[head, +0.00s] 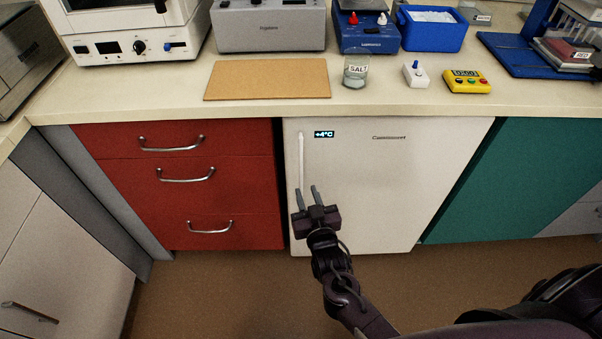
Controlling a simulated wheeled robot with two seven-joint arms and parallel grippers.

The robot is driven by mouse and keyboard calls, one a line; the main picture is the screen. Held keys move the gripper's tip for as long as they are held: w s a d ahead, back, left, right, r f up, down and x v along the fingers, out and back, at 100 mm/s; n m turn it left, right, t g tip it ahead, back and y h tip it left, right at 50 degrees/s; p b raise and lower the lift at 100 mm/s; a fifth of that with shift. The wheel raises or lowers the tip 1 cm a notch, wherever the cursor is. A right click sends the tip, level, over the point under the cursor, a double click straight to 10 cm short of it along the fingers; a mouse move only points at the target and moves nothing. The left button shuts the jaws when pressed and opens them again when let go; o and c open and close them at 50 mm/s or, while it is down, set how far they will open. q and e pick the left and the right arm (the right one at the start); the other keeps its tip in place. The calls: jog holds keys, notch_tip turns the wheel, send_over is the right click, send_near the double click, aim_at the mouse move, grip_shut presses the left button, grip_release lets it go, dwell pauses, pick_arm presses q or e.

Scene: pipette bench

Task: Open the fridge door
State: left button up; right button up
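The fridge (400,185) is a white under-bench unit with a small "+4°C" display at its upper left. Its door looks closed. A white vertical handle (301,158) runs along the door's left edge. My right gripper (307,192) is in front of the lower end of the handle, with its two fingers apart and pointing up toward it. I cannot tell whether the fingers touch the handle or stand off from it. My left gripper is not in view.
Red drawers (190,185) with metal handles stand left of the fridge, and a green panel (510,180) stands to its right. The benchtop above holds a cork-coloured board (268,80), a salt jar (356,72) and a yellow timer (467,82). The brown floor (230,300) in front is clear.

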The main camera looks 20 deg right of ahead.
aim_at(301, 167)
jog(key=shift+t, duration=0.4)
jog(key=w+r, duration=0.1)
jog(key=w, duration=0.4)
jog(key=w+r, duration=0.1)
jog(key=w, duration=0.2)
jog(key=shift+w+d+r, duration=0.25)
jog(key=shift+d+r, duration=0.05)
jog(key=shift+d, duration=0.1)
jog(key=shift+c, duration=0.5)
grip_shut()
jog(key=shift+s, duration=0.1)
